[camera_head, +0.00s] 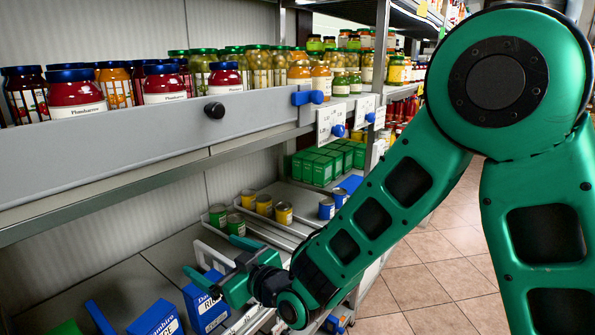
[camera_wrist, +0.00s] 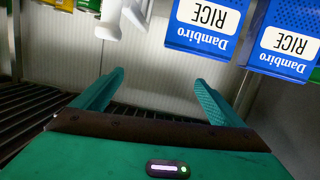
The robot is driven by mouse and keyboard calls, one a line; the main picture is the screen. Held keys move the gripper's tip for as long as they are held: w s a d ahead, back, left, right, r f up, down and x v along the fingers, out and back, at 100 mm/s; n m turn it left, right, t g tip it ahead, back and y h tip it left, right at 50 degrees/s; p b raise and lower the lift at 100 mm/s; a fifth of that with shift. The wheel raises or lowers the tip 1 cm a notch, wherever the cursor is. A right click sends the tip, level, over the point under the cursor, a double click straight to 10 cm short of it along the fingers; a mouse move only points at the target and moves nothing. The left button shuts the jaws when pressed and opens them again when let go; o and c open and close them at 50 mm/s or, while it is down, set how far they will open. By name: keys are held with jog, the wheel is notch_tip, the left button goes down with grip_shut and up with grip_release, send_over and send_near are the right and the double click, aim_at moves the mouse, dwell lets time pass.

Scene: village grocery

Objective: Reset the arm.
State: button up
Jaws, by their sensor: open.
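My green arm reaches from the right side of the head view down to the lower shelf. My gripper (camera_head: 212,258) is at its end, over that shelf, near the blue rice boxes. In the wrist view my gripper (camera_wrist: 160,80) has its two green fingers spread apart with nothing between them. A blue rice box (camera_head: 207,305) stands just below the gripper in the head view. Two blue "Dambiro RICE" boxes, one on the left (camera_wrist: 208,22) and one on the right (camera_wrist: 287,42), appear upside down at the upper right of the wrist view.
Jars stand on the upper shelf (camera_head: 130,155), whose grey front edge runs above my gripper. Yellow and green cans (camera_head: 264,204) stand behind the gripper, with green boxes (camera_head: 318,168) farther back. The tiled floor (camera_head: 440,280) at right is clear.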

jog(key=w+d+m+g+h, duration=0.1)
jog(key=w+d+m+h, duration=0.15)
jog(key=d, duration=1.05)
jog(key=w+d+f+m+h, duration=0.15)
jog(key=d+h, duration=0.25)
jog(key=d, duration=0.9)
jog(key=w+d+m+g+h, duration=0.1)
jog(key=d+m+h, duration=0.25)
jog(key=d, duration=0.85)
jog(key=s+d+m+g+h, duration=0.3)
jog(key=s+d+m+g, duration=0.15)
jog(key=s+d, duration=1.05)
jog(key=s+d+m+g, duration=0.1)
jog(key=s+d+m, duration=0.1)
jog(key=s, duration=0.6)
jog(key=s+d+r+m+g, duration=0.1)
jog(key=s+d+m+g, duration=0.1)
jog(key=s+d, duration=0.3)
jog(key=s+m, duration=0.1)
jog(key=s, duration=0.2)
jog(key=shift+s+r+m+y, duration=0.25)
jog(key=shift+s+m+y, duration=0.05)
jog(key=shift+y, duration=0.1)
jog(key=shift+g, duration=0.25)
